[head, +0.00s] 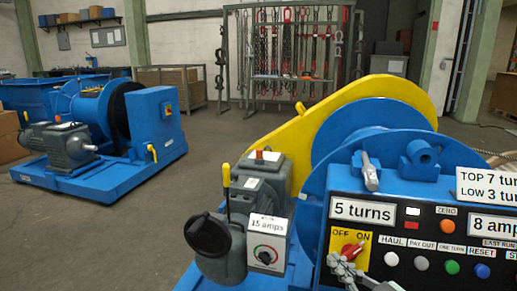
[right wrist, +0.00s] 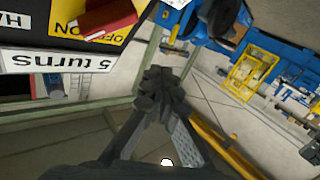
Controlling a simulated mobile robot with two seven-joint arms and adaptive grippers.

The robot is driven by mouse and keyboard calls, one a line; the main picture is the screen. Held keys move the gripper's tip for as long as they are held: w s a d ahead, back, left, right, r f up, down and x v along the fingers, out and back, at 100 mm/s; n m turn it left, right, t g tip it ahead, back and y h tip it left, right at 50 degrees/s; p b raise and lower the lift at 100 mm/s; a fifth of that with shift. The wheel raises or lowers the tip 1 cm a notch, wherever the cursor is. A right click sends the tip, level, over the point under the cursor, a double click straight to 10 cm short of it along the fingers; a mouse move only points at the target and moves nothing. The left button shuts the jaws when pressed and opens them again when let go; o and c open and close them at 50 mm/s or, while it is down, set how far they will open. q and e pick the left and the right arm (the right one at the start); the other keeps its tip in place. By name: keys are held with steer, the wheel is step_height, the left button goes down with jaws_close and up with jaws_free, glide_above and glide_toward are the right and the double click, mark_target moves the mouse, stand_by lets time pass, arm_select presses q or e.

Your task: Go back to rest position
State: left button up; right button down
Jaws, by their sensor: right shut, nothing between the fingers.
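The chain drive's control panel (head: 386,182) stands at the lower right of the head view, with a yellow OFF/ON plate (head: 340,241) and a red switch knob (head: 352,249). My right gripper (head: 341,262) is at the bottom edge of the head view, just below the knob. In the right wrist view its fingers (right wrist: 157,78) are together and empty. That view shows the red knob (right wrist: 107,18) at the top left, apart from the fingertips in the picture. My left gripper is in neither view.
A yellow chain guard (head: 300,135) and a grey motor with a 15 amps box (head: 266,240) stand left of the panel. Another blue machine (head: 110,180) is at the left. A chain rack (head: 290,60) stands behind. Open floor lies between.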

steer(key=s+d+f+m+g+h, duration=0.1)
steer(key=s+f+g+h, duration=0.15)
steer(key=f, duration=0.55)
steer(key=s+d+f+m+g+h, duration=0.15)
steer(key=s+f, duration=0.25)
steer(key=f, duration=0.4)
steer(key=s+d+f+g+h, duration=0.1)
steer(key=s+f+g, duration=0.2)
steer(key=f, duration=0.5)
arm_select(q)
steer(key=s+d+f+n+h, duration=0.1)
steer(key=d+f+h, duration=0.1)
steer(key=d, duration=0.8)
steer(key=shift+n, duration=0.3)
arm_select(e)
steer(key=s+d+f+m+g+h, duration=0.1)
steer(key=s+d+f+g, duration=0.2)
steer(key=s+f, duration=0.2)
steer(key=s+d+f+m+g+h, duration=0.1)
steer(key=s+d+f+g+h, duration=0.1)
steer(key=s+f, duration=0.4)
steer(key=s+d, duration=0.1)
steer(key=s, duration=0.2)
steer(key=shift+d+f+m+g+h, duration=0.2)
steer(key=shift+m+g+h, duration=0.1)
steer(key=shift+m+g, duration=0.1)
